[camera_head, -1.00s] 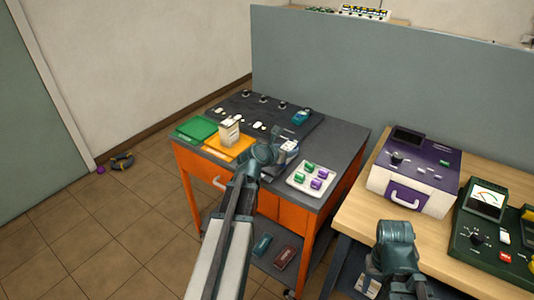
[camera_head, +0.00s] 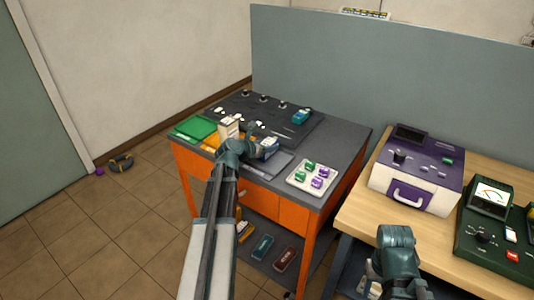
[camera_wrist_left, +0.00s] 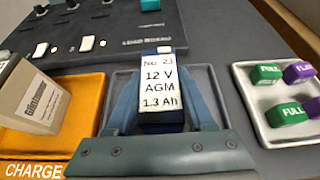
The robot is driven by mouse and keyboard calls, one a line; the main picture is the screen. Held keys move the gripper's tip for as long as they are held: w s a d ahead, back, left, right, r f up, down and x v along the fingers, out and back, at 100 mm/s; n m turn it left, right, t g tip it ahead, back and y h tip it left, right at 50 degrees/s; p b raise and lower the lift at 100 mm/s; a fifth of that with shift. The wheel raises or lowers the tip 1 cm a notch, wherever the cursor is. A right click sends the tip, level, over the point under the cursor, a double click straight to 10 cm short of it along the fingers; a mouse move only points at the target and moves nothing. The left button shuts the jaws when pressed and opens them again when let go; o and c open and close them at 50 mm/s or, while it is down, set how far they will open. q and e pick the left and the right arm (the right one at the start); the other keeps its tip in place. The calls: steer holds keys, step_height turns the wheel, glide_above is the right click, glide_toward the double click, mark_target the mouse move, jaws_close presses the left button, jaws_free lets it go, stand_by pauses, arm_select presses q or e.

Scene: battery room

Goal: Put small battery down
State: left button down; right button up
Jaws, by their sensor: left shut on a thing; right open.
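The small battery (camera_wrist_left: 160,88) has a white label reading "No. 23, 12 V AGM 1.3 Ah". My left gripper (camera_wrist_left: 165,112) is shut on it, with blue-green fingers along both sides. In the head view the left gripper (camera_head: 262,146) holds the battery at the cart's middle, over a grey tray (camera_head: 268,167). The same tray (camera_wrist_left: 205,82) shows around the battery in the wrist view; I cannot tell whether the battery touches it. An orange tray (camera_wrist_left: 85,112) marked "CHARGE" lies to the left. My right gripper (camera_head: 392,288) is low at the right, its fingertips mostly hidden.
A beige box (camera_wrist_left: 38,92) stands on the orange tray. A green tray (camera_head: 194,128) is further left. A white tray (camera_head: 299,186) with green and purple tags is right of the grey tray. A dark load board (camera_head: 270,118) lies behind. A purple-topped device (camera_head: 417,180) stands on the wooden bench.

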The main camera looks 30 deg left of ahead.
arm_select(q)
steer(key=shift+f+b, duration=0.45)
steer(key=shift+f, duration=0.5)
steer(key=shift+c, duration=1.3)
jaws_free()
steer(key=shift+r, duration=0.1)
arm_select(e)
steer(key=shift+f, duration=0.85)
arm_select(q)
steer(key=shift+r, duration=0.15)
steer(key=p+v, duration=0.5)
steer(key=v, duration=0.7)
steer(key=shift+p, duration=0.3)
arm_select(e)
step_height(320, 180, up, 5)
steer(key=shift+r, duration=0.2)
